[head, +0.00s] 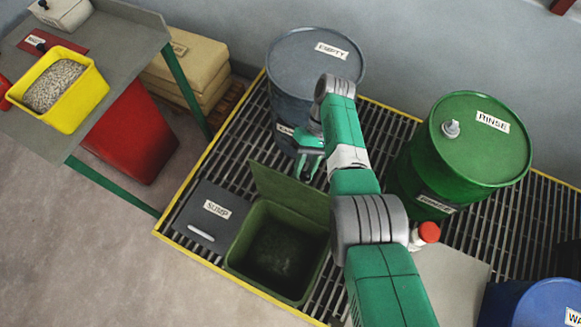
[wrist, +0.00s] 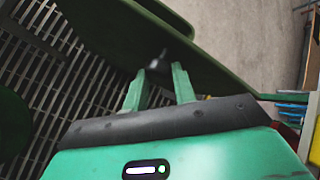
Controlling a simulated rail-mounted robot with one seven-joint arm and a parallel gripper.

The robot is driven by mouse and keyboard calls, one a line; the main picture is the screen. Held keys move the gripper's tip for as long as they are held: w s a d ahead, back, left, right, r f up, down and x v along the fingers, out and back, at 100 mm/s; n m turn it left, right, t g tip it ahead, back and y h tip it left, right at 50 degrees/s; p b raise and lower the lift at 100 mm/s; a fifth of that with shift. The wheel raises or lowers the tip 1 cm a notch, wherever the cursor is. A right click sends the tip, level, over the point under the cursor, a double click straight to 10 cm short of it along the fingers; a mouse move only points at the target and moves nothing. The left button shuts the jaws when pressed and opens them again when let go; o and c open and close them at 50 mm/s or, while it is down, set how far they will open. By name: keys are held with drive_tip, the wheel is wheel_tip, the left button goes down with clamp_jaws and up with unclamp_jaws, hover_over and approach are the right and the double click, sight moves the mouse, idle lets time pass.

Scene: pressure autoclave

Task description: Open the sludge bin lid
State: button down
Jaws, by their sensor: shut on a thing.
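The sludge bin (head: 233,258) is a dark green, square, open-topped bin on the grating, with dark contents inside. Its green lid (head: 278,190) stands raised at the bin's back edge, tilted up, and the mouth is uncovered. My gripper (head: 308,170) is behind the raised lid's upper right part. In the wrist view the lid (wrist: 110,30) is a green panel running across the top. There my gripper (wrist: 158,80) is shut on a small dark knob (wrist: 158,64) at the lid. The knob is partly hidden by the fingertips.
A grey sump cover (head: 190,235) with a pale handle lies left of the bin. A grey-blue drum (head: 290,60) marked EMPTY stands behind my gripper. A green RINSE drum (head: 480,150) stands right of my arm. A table with a yellow tub (head: 75,115) is at left.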

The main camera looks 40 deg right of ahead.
drive_tip(key=shift+d+f+y+b, duration=0.25)
drive_tip(key=shift+f+y+b, duration=0.05)
drive_tip(key=shift+f, duration=0.15)
drive_tip(key=c, duration=1.6)
unclamp_jaws()
drive_tip(key=o, duration=0.5)
drive_tip(key=shift+s, duration=0.4)
drive_tip(key=shift+c, duration=0.2)
drive_tip(key=shift+w+r, duration=0.1)
